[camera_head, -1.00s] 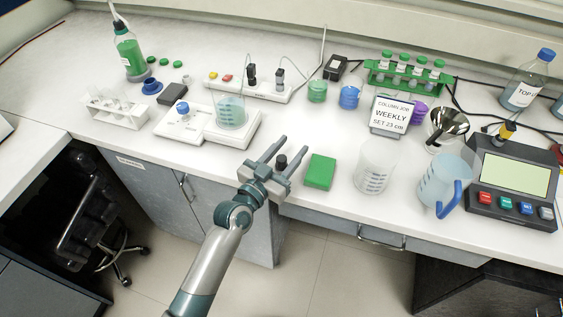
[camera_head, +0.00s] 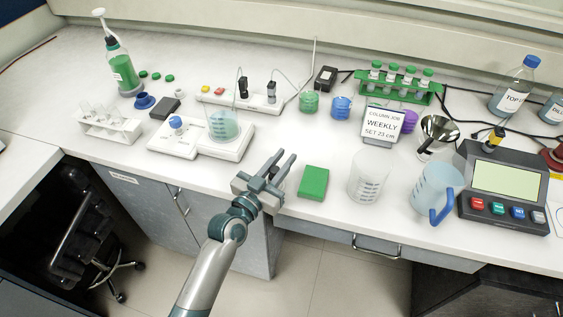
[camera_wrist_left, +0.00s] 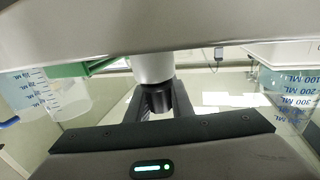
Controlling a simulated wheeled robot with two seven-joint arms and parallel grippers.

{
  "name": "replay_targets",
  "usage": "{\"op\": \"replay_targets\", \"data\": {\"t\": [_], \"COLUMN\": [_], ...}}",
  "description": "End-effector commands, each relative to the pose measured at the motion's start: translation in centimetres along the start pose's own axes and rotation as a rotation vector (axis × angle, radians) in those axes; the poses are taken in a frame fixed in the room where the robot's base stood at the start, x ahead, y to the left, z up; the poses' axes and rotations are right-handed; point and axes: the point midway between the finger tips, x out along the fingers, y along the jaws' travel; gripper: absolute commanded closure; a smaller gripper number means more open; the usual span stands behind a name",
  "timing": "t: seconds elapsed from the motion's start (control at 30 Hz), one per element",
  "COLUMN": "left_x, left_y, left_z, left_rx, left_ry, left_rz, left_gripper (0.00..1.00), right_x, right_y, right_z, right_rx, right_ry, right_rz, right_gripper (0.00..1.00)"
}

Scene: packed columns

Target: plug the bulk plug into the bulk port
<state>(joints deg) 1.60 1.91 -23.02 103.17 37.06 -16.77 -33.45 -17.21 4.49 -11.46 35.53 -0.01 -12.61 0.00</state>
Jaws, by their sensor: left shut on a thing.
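My left gripper (camera_head: 281,164) is over the front of the bench, left of the green block (camera_head: 313,182). Its fingers are shut on a small dark piece, mostly hidden by them in the head view. In the left wrist view a black cylinder (camera_wrist_left: 158,98) with a pale grey body above it sits between the fingers; I take it to be the bulk plug. A white strip (camera_head: 226,97) at the back carries two upright black plugs (camera_head: 243,87) with thin cables, and red and yellow parts. I cannot tell which socket is the bulk port. My right gripper is not in view.
A white stirrer unit (camera_head: 191,143) with a beaker (camera_head: 223,126) stands between gripper and strip. An empty beaker (camera_head: 367,176), blue-handled jug (camera_head: 434,193), sign (camera_head: 382,124) and display box (camera_head: 507,180) are to the right. Bench around the gripper is fairly clear.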

Motion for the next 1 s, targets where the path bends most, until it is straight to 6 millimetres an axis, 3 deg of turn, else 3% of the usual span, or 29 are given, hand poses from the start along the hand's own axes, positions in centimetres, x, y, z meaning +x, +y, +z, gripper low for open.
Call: {"op": "replay_targets", "data": {"t": [0.37,0.8,1.0], "left_x": [0.1,0.2,0.2], "left_y": [0.0,7.5,10.2], "left_z": [-4.3,-8.7,-9.8], "left_rx": [0.002,-0.003,-0.003], "left_ry": [0.002,0.000,0.001], "left_rz": [0.001,0.001,0.001], "left_gripper": [1.00,1.00,1.00], "right_x": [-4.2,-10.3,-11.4], "right_y": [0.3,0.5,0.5], "right_z": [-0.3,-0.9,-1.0], "right_rx": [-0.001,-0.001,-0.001], "right_ry": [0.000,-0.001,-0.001], "right_rz": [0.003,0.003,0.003], "right_gripper": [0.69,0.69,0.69]}}
